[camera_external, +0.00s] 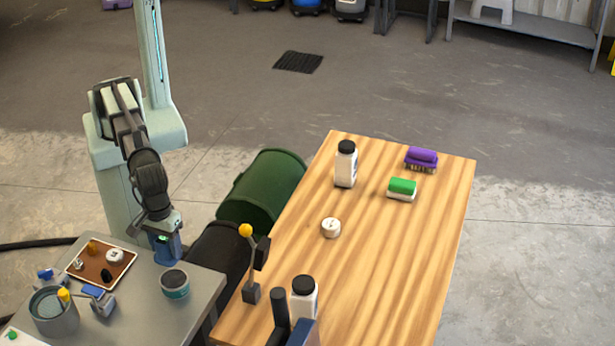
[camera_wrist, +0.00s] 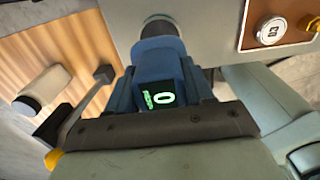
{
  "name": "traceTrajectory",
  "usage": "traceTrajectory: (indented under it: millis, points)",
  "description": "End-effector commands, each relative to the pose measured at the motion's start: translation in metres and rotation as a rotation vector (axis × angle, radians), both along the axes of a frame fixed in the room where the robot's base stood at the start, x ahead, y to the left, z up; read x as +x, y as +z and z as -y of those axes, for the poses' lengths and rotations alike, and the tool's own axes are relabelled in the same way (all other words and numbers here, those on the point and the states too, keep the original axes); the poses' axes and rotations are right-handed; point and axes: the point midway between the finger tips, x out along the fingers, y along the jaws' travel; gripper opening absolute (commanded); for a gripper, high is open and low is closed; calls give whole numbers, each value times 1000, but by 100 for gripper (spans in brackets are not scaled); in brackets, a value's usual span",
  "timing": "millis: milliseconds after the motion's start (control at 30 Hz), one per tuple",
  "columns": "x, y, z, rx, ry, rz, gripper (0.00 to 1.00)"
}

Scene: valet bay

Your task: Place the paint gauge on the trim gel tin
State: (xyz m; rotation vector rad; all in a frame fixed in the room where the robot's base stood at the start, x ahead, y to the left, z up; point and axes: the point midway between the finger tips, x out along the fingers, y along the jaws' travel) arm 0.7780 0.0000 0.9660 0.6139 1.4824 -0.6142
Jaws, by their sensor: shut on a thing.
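My gripper (camera_external: 163,228) points down over the grey table and is shut on the blue paint gauge (camera_external: 168,250). In the wrist view the gauge (camera_wrist: 150,72) sits between the jaws, with a lit green "0" on its display. A short round tin (camera_external: 175,284) with a dark top and teal side stands on the grey table just in front of the gauge; it appears to be the trim gel tin, though its label is not readable. In the wrist view its dark top (camera_wrist: 160,27) shows just past the gauge, partly hidden. I cannot tell whether the gauge touches the table.
A brown tray (camera_external: 126,266) with small parts lies left of the gripper. A grey pot (camera_external: 55,318) and a blue-grey tool (camera_external: 101,302) stand nearer the front. A yellow-knobbed lever (camera_external: 249,262) rises at the wooden table (camera_external: 385,260), which holds bottles, brushes and a white round piece.

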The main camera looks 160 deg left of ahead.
Motion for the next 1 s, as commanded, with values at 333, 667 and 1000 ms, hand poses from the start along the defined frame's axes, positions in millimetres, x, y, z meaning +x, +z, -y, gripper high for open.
traceTrajectory:
  millis: [333,667,1000]
  points:
    - [0,-42,0,0,0,0,18]
    - [-1,-74,0,0,0,-1,18]
    - [0,-78,0,0,0,1,18]
